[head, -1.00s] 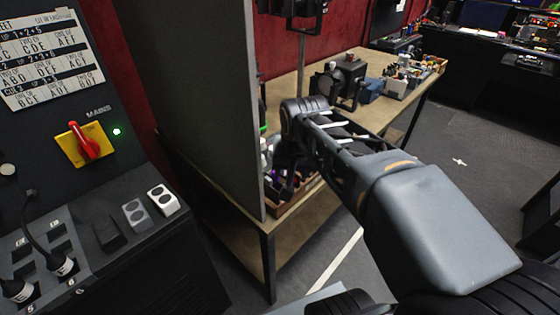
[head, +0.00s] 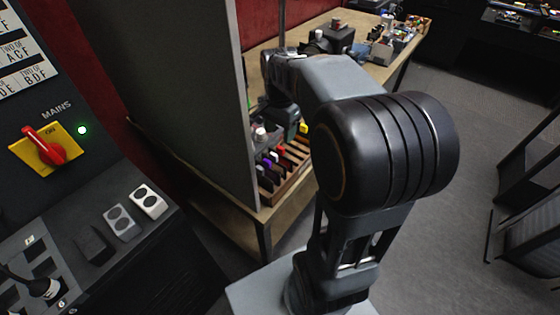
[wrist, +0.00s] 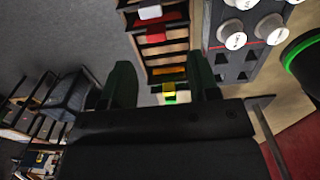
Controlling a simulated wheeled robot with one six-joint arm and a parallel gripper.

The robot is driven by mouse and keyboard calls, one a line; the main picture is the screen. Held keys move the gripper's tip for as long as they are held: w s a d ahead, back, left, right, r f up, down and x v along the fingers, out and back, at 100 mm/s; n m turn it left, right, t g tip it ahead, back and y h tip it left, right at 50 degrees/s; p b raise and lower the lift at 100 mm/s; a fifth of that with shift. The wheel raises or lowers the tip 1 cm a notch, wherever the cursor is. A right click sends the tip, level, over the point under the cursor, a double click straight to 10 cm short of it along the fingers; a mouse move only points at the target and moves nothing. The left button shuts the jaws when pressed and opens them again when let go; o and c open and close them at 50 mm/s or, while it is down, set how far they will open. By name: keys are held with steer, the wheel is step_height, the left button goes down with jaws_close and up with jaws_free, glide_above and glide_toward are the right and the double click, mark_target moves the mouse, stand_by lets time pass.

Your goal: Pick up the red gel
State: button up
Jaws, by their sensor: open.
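The red gel (wrist: 155,32) shows in the wrist view as a red piece in a slot of a wooden rack (wrist: 185,58), below a white piece in the picture. The rack also shows in the head view (head: 268,199), behind the panel's edge, with several coloured pieces; I cannot surely tell the red one there. My gripper (wrist: 162,80) is open in the wrist view, its two dark fingers apart, pointing at the rack. The red gel lies beyond the fingertips and nothing visibly touches it. An orange piece (wrist: 168,72) and a yellow piece (wrist: 169,90) appear between the fingers.
A grey box with white round knobs (wrist: 235,40) stands right beside the rack in the wrist view. A tall dark panel (head: 185,90) stands left of the rack in the head view. The wooden table (head: 375,72) carries more gear farther back. Open floor (head: 455,130) lies to the right.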

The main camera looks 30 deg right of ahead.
mark_target(281, 148)
steer(key=shift+s+f, duration=0.15)
steer(key=shift+f, duration=1.45)
steer(key=shift+s+f, duration=0.1)
steer(key=shift+f, duration=1.5)
steer(key=shift+c, duration=0.4)
jaws_close()
